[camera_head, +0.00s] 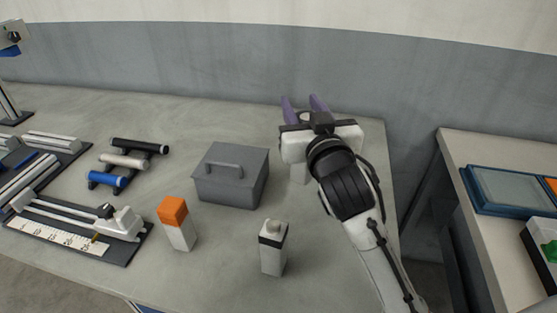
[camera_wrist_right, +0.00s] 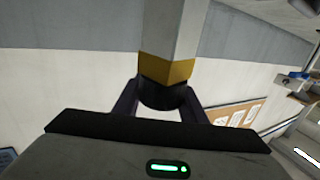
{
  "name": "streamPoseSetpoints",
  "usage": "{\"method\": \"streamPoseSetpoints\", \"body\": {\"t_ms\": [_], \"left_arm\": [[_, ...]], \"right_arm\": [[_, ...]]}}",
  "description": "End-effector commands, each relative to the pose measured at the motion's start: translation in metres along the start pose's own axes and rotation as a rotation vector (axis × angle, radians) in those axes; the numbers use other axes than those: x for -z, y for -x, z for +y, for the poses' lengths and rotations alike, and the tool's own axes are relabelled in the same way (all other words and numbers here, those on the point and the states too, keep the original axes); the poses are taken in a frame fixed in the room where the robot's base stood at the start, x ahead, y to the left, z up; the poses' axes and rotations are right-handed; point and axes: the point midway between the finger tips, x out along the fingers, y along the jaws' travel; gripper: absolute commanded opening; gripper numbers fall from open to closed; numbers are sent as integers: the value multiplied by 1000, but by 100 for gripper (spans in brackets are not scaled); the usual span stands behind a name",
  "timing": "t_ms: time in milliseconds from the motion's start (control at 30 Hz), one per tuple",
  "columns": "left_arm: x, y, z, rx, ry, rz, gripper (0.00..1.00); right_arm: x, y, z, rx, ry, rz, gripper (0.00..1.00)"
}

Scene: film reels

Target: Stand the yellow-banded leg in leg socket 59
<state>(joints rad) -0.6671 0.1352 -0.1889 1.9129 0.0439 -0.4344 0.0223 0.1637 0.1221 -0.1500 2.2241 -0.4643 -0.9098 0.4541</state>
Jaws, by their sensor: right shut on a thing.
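The yellow-banded leg (camera_wrist_right: 172,40) shows in the right wrist view as a pale grey bar with a yellow band and a black end. My right gripper (camera_wrist_right: 160,98) is shut on it, with a finger on each side of the black end. In the head view my right gripper (camera_head: 304,101) has its purple fingers over the back right of the table, pointing away. Leg socket 59 cannot be identified in either view. My left gripper is not in view.
On the table (camera_head: 340,240) stand a grey lidded box (camera_head: 232,182), an orange-topped block (camera_head: 177,224) and a white block with a black band (camera_head: 273,248). Left are a rack of rods (camera_head: 125,163) and a scaled slide device (camera_head: 75,232). A second table (camera_head: 470,185) stands right, beyond a gap.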

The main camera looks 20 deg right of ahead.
Motion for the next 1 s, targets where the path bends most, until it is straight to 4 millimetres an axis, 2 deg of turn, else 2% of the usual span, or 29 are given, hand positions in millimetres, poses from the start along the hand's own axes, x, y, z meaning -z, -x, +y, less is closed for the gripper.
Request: {"method": "streamPoseSetpoints", "body": {"t_ms": [100, 300, 533, 700, 800, 1000], "left_arm": [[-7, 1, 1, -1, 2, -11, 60], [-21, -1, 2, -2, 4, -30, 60], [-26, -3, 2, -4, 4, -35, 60], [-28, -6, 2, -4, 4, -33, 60], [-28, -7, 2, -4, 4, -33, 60], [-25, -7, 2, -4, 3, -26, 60]], "right_arm": [[-6, 0, 0, 0, 1, 1, 0], [-45, 0, 0, -1, 2, -2, 0], [-68, 0, 0, -1, 1, 1, 0], [-93, 0, 0, 0, 1, 1, 0], [-99, 0, 0, 0, 0, 2, 0], [-99, 0, 0, 0, 0, 4, 0]]}}
